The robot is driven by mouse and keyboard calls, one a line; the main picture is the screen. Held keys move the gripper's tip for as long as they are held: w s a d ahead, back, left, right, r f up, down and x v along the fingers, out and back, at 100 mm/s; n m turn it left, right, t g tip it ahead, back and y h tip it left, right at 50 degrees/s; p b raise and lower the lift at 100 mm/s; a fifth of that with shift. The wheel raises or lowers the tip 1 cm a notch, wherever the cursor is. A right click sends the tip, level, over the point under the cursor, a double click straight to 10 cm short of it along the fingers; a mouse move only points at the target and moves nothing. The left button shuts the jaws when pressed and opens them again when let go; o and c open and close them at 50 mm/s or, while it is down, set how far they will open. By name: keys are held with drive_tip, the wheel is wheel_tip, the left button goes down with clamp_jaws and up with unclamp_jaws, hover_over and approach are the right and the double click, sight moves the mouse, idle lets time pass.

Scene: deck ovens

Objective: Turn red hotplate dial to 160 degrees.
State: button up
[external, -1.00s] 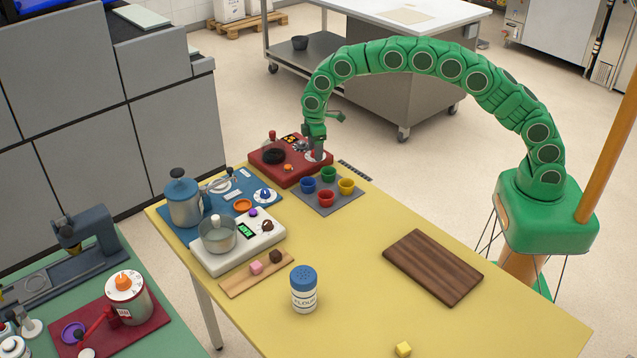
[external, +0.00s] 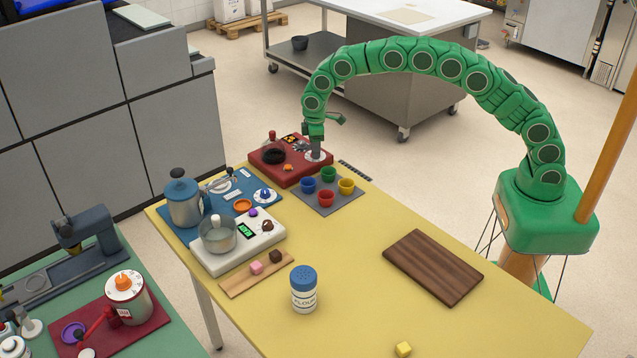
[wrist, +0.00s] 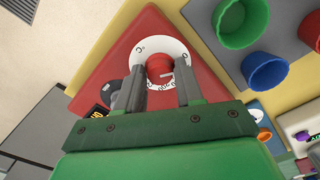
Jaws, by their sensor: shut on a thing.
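The red hotplate (external: 293,172) stands at the far end of the yellow table. Its red dial (wrist: 158,63) sits on a white scale disc (wrist: 148,47) in the wrist view. My gripper (external: 316,151) points down at the dial. In the wrist view my gripper (wrist: 160,74) has one finger on each side of the dial and is shut on it. A white mark on the dial points down toward the printed figures, which are partly hidden by the fingers and too small to read surely.
Blue (external: 308,184), green (external: 328,173), red (external: 325,197) and yellow (external: 346,185) cups stand on a grey mat just in front of the hotplate. A blue board (external: 265,207) with a pot is to the left.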

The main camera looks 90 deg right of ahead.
drive_tip(key=shift+m, duration=2.3)
drive_tip(key=o, duration=1)
drive_tip(key=shift+r, duration=0.15)
wheel_tip(320, 180, up, 7)
drive_tip(key=shift+f, duration=0.1)
drive_tip(key=shift+r, duration=0.35)
drive_tip(key=shift+r, duration=0.1)
